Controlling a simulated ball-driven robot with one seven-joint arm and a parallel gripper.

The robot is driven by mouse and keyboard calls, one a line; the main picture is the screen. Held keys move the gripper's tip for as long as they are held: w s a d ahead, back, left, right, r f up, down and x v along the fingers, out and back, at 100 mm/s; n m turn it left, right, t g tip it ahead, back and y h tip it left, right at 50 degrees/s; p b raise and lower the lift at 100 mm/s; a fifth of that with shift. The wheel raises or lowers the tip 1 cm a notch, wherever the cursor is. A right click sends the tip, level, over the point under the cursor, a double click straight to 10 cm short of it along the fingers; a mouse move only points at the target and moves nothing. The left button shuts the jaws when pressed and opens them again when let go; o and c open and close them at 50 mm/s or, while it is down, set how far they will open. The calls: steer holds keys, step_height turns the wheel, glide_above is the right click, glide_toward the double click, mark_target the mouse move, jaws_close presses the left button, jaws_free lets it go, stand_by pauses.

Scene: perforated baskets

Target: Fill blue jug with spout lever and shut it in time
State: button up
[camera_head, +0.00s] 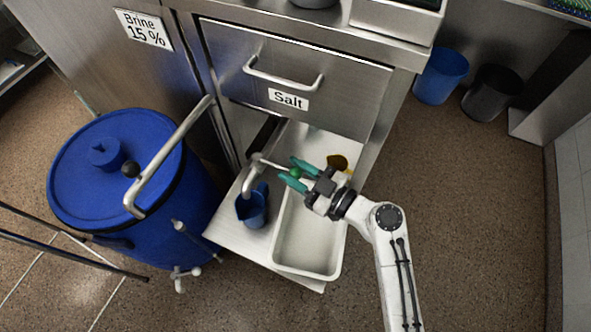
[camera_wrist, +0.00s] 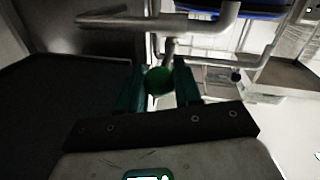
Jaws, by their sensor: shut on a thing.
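The blue jug (camera_head: 252,208) stands on the pull-out steel shelf, under the curved metal spout (camera_head: 250,178). How full it is cannot be made out. The spout lever ends in a green ball knob (camera_head: 295,174). My gripper (camera_head: 292,178) has green fingers and is shut on this knob, to the right of the jug and spout. In the wrist view the knob (camera_wrist: 159,81) sits between the two fingers, with the lever rod running away behind it. The jug cannot be made out in the wrist view.
A white tray (camera_head: 309,262) lies right of the jug. A large blue barrel (camera_head: 72,190) stands at left, with a bent pipe (camera_head: 170,150) above it. The Salt drawer (camera_head: 300,75) is above the shelf. Blue (camera_head: 441,75) and black (camera_head: 492,92) bins stand at back right; floor at right is clear.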

jaws_close()
steer(key=shift+s, duration=0.1)
steer(key=shift+s+a+m+t+h+p, duration=0.3)
steer(key=shift+s+m+t+h, duration=0.2)
steer(key=shift+m+t+h, duration=0.3)
steer(key=shift+s+a+m+t+h+p, duration=0.4)
steer(key=shift+m+t+h, duration=0.3)
steer(key=shift+t, duration=0.25)
steer(key=shift+s+a+m+t+h+p, duration=0.25)
steer(key=shift+s+m+t+h, duration=0.3)
steer(key=shift+m+t+h, duration=0.25)
steer(key=o, duration=0.9)
jaws_free()
